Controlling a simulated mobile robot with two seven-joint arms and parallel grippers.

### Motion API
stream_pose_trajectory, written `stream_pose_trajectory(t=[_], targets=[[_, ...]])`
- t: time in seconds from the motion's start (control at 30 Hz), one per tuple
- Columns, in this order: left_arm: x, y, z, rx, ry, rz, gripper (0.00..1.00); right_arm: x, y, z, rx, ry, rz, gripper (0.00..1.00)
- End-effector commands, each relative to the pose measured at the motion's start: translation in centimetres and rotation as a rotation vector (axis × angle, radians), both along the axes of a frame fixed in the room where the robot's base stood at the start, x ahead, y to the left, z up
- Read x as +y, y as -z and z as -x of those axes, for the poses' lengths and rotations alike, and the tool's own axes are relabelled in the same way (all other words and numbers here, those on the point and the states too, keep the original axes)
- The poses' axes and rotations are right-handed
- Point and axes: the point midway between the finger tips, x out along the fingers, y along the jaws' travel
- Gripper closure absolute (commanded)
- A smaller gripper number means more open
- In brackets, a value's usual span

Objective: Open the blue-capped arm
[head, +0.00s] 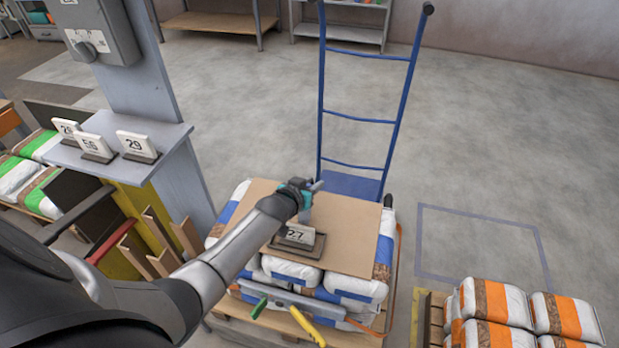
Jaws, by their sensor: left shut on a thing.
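My left gripper (304,213) reaches over the bag stack from the left. It is shut on what looks like the number card 27 (300,236), which has a white face and a dark base. The card is at the cardboard sheet (350,222); I cannot tell whether it touches it. A grey bar (290,297) crosses the stack's front, with a green-ended piece (259,308) and a yellow arm (306,326). I cannot make out a blue-capped arm. My right gripper is out of view.
Several number cards stand on a grey shelf (175,135) at left. A blue hand truck (352,184) stands behind the stack. Orange-striped bags (503,308) sit at lower right. The floor to the right is clear, with a marked rectangle.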

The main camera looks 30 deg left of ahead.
Motion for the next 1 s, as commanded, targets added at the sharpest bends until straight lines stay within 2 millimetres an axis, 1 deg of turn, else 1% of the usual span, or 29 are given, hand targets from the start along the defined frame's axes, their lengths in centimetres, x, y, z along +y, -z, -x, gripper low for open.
stream_pose_trajectory(t=[0.03,0.13,0.3,0.5,0.73,1.0], targets=[[0.3,-0.1,-0.6,0.039,-0.001,0.006,1.00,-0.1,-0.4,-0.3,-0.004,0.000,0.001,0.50],[0.4,0.7,-1.2,0.120,-0.001,0.027,1.00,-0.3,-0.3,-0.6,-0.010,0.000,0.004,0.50],[0.6,2.0,-2.1,0.239,-0.002,0.058,1.00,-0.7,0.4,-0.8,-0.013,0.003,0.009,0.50],[0.7,3.0,-2.6,0.340,-0.002,0.083,1.00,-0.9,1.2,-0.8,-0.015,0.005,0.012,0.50],[0.7,3.6,-2.8,0.398,-0.001,0.096,1.00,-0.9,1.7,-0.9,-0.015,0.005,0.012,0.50],[0.7,3.6,-2.9,0.410,0.000,0.100,1.00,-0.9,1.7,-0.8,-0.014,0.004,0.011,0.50]])
